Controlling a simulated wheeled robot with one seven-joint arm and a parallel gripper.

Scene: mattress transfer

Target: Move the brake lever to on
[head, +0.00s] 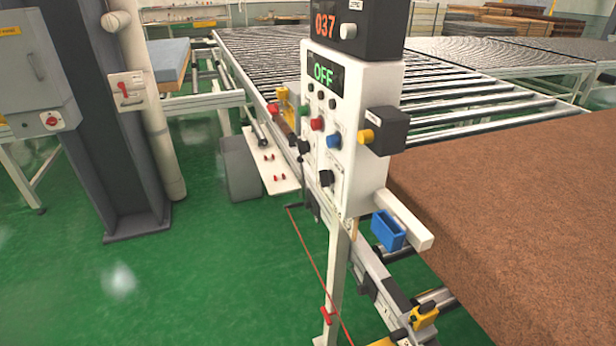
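No part in view is readable as a brake lever, so I cannot tell which one it is. A red-knobbed handle (273,108) is left of the post, beside the conveyor frame. A thin dark crank-like bar (293,207) sticks out low on the post's left. A white plate with a red lever (124,91) is on the column at left. My gripper is not in view.
A brown mattress-like slab (510,190) lies on the right, beside the post. A roller conveyor (300,50) runs behind it. A grey cabinet (35,75) and dark column (100,140) stand at left. The green floor (190,270) in front is clear.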

